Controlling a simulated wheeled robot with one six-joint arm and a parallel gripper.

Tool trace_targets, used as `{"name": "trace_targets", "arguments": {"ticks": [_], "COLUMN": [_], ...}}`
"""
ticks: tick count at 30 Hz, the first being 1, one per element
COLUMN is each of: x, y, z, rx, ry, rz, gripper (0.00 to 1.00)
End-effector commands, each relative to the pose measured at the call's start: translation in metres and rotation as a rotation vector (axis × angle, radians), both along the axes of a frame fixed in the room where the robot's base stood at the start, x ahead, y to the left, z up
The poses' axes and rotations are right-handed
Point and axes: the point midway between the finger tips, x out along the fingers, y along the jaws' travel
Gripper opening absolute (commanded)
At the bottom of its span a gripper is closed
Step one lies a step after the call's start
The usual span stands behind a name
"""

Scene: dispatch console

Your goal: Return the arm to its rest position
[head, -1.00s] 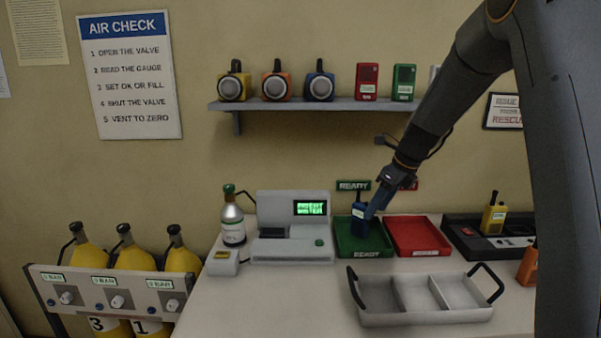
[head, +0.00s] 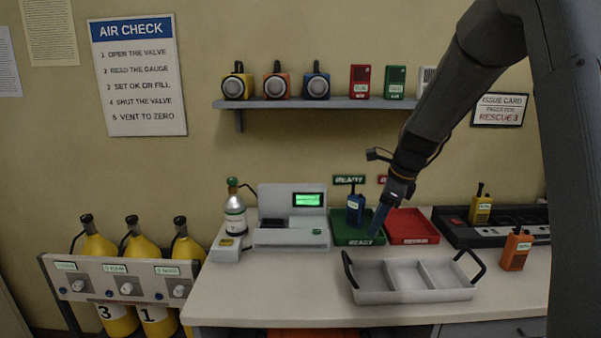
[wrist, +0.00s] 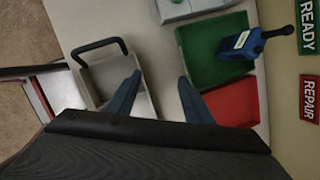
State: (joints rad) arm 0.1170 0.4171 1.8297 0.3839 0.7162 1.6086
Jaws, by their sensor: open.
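My gripper (head: 382,218) is open and empty in the head view, in front of the green tray's right side and above the desk. Its two fingers (wrist: 158,92) are spread apart in the wrist view with nothing between them. A blue radio (head: 354,208) stands upright in the green READY tray (head: 345,238). In the wrist view the blue radio (wrist: 238,43) also shows in the green tray (wrist: 195,72), clear of the fingers. My arm reaches down from the upper right.
The red tray (head: 411,234) is beside the green one. A grey three-part carrier (head: 405,295) with black handles stands in front. A charger (head: 455,231), yellow radio (head: 480,208) and orange radio (head: 515,252) are at right. The tester (head: 290,237) is left; a shelf (head: 330,104) runs above.

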Motion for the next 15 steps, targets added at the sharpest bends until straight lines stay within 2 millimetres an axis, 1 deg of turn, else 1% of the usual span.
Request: {"name": "trace_targets", "arguments": {"ticks": [1, 5, 8, 11, 12, 14, 15], "x": [-0.010, -0.035, -0.062, -0.099, -0.116, -0.141, -0.157], "y": [0.001, 0.003, 0.005, 0.008, 0.009, 0.010, 0.011], "z": [-0.002, -0.008, -0.014, -0.022, -0.026, -0.032, -0.036], "rx": [-0.022, -0.090, -0.155, -0.236, -0.267, -0.314, -0.344], "ry": [-0.005, -0.026, -0.045, -0.064, -0.072, -0.083, -0.091], "rz": [0.054, 0.231, 0.416, 0.666, 0.779, 0.954, 1.069], "gripper": [0.47, 0.47, 0.47, 0.47, 0.47, 0.47, 0.47]}}
